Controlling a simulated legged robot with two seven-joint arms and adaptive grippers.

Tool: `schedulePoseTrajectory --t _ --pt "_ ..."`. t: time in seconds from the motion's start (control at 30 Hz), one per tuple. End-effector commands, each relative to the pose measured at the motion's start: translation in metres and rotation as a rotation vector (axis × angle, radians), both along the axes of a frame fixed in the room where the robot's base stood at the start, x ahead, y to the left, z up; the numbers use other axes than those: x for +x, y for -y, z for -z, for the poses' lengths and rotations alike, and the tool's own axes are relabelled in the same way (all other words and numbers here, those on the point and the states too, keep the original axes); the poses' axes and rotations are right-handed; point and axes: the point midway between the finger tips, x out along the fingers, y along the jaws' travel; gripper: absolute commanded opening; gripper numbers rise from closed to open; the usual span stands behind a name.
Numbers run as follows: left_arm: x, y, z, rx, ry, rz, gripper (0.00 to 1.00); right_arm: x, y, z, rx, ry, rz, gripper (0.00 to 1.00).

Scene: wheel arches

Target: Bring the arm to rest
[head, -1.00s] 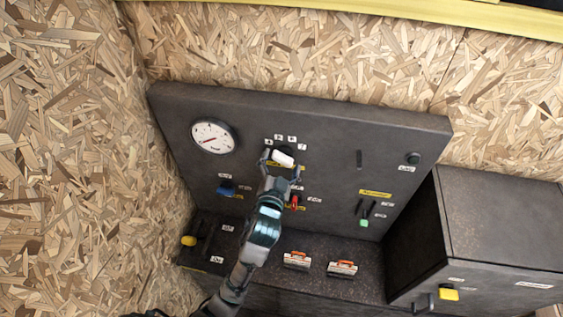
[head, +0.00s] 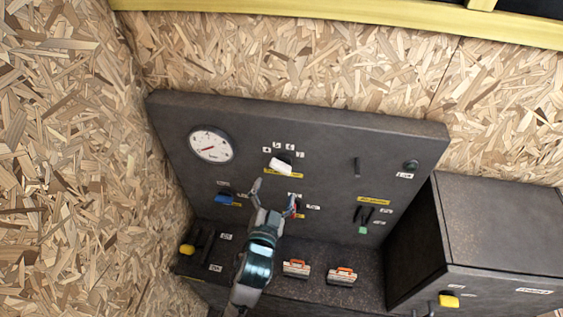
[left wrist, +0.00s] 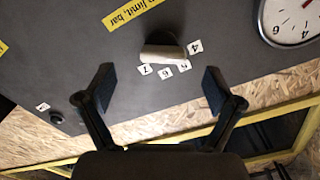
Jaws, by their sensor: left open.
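My left gripper (head: 273,192) is open and empty in front of the dark panel (head: 320,130), below the white knob (head: 281,165). In the left wrist view the two fingers (left wrist: 160,90) are spread apart, with the white knob (left wrist: 163,52) beyond them. Small number labels surround the knob, and a yellow label (left wrist: 131,13) lies beside it. The knob and the fingers are apart. A red handle (head: 296,206) is partly hidden beside the gripper's right finger. My right gripper is in neither view.
A round gauge (head: 210,144) is at the panel's upper left. A blue knob (head: 225,197), a green-tipped lever (head: 362,229) and a yellow-ended lever (head: 187,249) are around. A dark box (head: 490,230) juts out at right.

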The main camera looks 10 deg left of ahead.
Motion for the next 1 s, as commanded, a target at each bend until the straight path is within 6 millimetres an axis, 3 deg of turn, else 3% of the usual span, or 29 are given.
schedulePoseTrajectory --t 0.17,0.27,0.37,0.43,0.5,0.6,0.8,0.97,1.0 --pt "0.000 0.000 0.001 -0.001 -0.002 0.000 0.92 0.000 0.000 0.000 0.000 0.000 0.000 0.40" --pt "-0.001 -0.004 0.015 -0.011 -0.046 -0.004 0.92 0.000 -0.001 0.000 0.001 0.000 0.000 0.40" --pt "-0.008 -0.017 0.059 -0.045 -0.183 -0.017 0.92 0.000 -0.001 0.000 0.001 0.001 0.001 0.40" --pt "-0.021 -0.030 0.105 -0.083 -0.330 -0.033 0.92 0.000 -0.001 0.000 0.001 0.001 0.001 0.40" --pt "-0.043 -0.045 0.155 -0.126 -0.496 -0.056 0.92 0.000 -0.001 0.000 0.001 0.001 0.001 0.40" --pt "-0.081 -0.062 0.212 -0.181 -0.707 -0.087 0.92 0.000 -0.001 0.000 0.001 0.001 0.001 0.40" --pt "-0.158 -0.088 0.283 -0.257 -1.029 -0.152 0.92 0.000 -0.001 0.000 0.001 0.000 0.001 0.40" --pt "-0.222 -0.105 0.318 -0.304 -1.252 -0.202 0.92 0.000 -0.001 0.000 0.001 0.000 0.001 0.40" --pt "-0.219 -0.104 0.335 -0.306 -1.266 -0.204 0.92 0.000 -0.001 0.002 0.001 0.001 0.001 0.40"
